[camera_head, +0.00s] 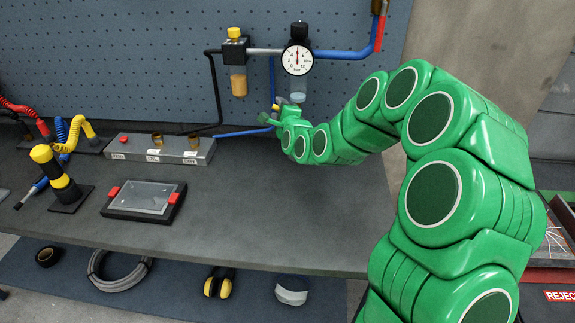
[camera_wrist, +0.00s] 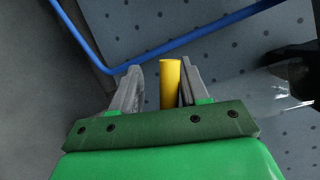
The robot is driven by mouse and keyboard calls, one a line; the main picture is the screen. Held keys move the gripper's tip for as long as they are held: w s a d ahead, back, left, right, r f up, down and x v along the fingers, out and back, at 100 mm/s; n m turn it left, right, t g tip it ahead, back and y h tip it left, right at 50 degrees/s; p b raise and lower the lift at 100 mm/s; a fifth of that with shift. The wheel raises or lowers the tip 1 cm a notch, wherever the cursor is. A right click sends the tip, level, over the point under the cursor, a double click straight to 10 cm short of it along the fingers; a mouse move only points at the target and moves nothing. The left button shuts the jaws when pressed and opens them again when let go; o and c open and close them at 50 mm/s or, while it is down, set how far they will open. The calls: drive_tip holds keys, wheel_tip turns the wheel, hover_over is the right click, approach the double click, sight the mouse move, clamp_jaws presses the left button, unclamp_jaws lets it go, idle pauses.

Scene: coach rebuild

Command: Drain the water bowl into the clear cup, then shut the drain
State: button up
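A clear bowl with a bluish lower part (camera_head: 298,92) hangs below the round gauge (camera_head: 298,59) on the pegboard. An amber bowl (camera_head: 238,84) hangs to its left; I cannot tell for certain which is the water bowl. My gripper (camera_head: 279,104) is near the clear bowl's lower left. In the wrist view, my gripper's fingers (camera_wrist: 158,85) are apart, with a yellow cylinder (camera_wrist: 170,84) between them. The cylinder is close to the right finger, with a gap on the left. A clear form (camera_wrist: 283,88) shows at right. I cannot make out a separate clear cup or the drain's state.
Blue tubes run along the pegboard and bench; one crosses the wrist view (camera_wrist: 195,38). A grey manifold block (camera_head: 160,148), a flat panel with red ends (camera_head: 145,198) and a yellow-black post (camera_head: 57,175) stand on the bench at left. The bench's front middle is clear.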

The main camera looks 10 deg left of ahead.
drive_tip(key=shift+f, duration=0.1)
drive_tip(key=shift+s+d+f+n+g+h, duration=0.35)
drive_tip(key=shift+s+d+f+n+g, duration=0.55)
drive_tip(key=shift+s+d+n+g, duration=2.2)
drive_tip(key=shift+s+d+f+n+g+h, duration=0.35)
drive_tip(key=shift+s+d+f+n+g, duration=0.85)
drive_tip(key=shift+s, duration=4)
drive_tip(key=s+a+r+n+g+y, duration=0.1)
drive_tip(key=s+r+n+g, duration=0.2)
drive_tip(key=s+r, duration=0.2)
drive_tip(key=s+a+r+n+g+y, duration=0.1)
drive_tip(key=s+r+n+g+y, duration=0.1)
drive_tip(key=s, duration=0.8)
wheel_tip(320, 180, up, 3)
drive_tip(key=shift+a+f+n+g, duration=0.1)
drive_tip(key=shift+a+n+g, duration=0.35)
drive_tip(key=shift+g, duration=0.75)
drive_tip(key=shift+s, duration=0.1)
